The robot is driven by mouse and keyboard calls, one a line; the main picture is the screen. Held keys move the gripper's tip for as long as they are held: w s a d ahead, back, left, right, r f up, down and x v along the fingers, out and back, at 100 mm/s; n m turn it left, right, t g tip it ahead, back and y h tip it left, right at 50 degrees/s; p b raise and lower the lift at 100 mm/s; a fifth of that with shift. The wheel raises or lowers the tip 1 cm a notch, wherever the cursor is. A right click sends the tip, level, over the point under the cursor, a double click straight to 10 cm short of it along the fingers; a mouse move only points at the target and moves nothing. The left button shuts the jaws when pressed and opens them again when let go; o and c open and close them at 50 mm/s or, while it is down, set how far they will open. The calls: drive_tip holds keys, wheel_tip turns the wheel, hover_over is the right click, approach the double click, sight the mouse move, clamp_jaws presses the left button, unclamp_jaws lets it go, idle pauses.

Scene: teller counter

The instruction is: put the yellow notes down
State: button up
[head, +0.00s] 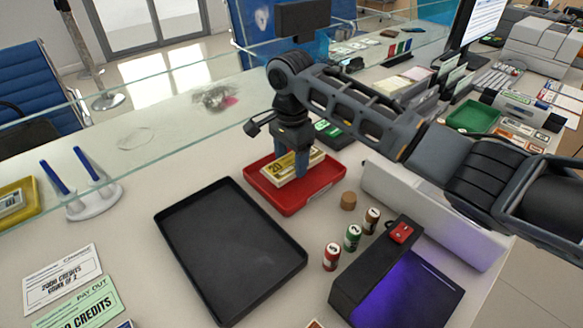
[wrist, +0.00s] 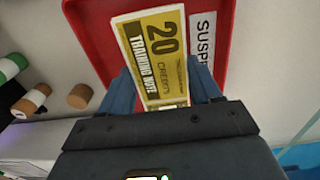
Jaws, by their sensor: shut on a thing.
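The yellow notes (head: 283,167) are a bundle with a large "20" on it; they also fill the middle of the wrist view (wrist: 160,55). My gripper (head: 290,172) points down over the red tray (head: 325,180) and is shut on the notes, a blue finger on each side. The notes are over the tray, inside its rim; I cannot tell whether they touch its floor. The tray shows in the wrist view (wrist: 90,20) with a white label reading "SUSP", partly hidden.
An empty black tray (head: 230,250) lies left of the red tray. Several banded rolls, one of them red (head: 331,257), and a black device with purple light (head: 400,285) stand to the right. A glass screen (head: 180,120) runs along the counter behind.

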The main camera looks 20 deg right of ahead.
sight(291, 162)
drive_tip(key=shift+f, duration=1.5)
drive_tip(key=shift+f, duration=0.1)
drive_tip(key=o, duration=1.2)
wheel_tip(291, 162, up, 12)
